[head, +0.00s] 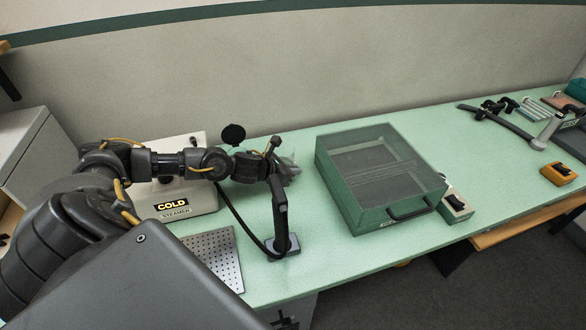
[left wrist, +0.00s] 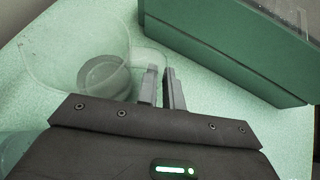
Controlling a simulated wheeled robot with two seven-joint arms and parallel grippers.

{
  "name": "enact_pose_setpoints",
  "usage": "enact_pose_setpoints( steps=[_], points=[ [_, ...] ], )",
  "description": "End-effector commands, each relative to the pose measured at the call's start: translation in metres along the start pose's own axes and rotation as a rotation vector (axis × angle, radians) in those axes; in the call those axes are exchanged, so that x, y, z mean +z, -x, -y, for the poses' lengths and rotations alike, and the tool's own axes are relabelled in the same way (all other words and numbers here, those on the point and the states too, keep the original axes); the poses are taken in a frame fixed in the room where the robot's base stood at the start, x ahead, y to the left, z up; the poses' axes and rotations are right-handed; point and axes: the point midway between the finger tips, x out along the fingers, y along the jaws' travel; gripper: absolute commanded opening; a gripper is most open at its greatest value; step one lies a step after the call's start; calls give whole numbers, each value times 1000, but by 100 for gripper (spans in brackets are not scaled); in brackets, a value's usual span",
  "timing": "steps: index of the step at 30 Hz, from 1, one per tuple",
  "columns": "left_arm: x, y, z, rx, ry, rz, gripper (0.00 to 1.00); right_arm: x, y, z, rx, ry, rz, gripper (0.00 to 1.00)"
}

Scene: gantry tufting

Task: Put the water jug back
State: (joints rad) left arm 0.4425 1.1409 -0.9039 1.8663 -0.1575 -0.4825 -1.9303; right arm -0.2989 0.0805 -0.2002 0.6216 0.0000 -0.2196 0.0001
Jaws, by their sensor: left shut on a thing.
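The clear water jug (left wrist: 75,60) shows in the left wrist view, with its handle toward my left gripper (left wrist: 164,88). The gripper's two fingers are closed on the jug's handle. In the head view the left gripper (head: 292,169) is over the green table, left of the green clear-lidded box; my arm hides most of the jug there. I cannot tell whether the jug's base touches the table. My right gripper is not in view.
A white steamer (head: 190,203) labelled COLD stands behind my arm. Its black hose runs to a dark upright wand (head: 281,215). A perforated metal plate (head: 213,257) lies in front. The green box (head: 346,186) stands to the right, a small switch box (head: 455,207) beside it.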

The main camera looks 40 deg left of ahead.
Motion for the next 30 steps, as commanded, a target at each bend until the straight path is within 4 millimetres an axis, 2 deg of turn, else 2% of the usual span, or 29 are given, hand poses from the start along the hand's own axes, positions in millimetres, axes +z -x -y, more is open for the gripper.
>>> enact_pose_setpoints(
  steps=[11,12,16,26,30],
  points=[
    [-3,-2,0,1,0,2,0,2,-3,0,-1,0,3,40],
    [-3,-2,0,1,0,0,12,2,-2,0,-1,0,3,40],
    [-3,-2,0,1,0,0,29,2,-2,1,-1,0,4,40],
    [0,0,0,1,0,0,30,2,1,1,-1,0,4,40],
    [-4,13,-1,1,-3,0,30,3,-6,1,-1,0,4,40]
  ],
)
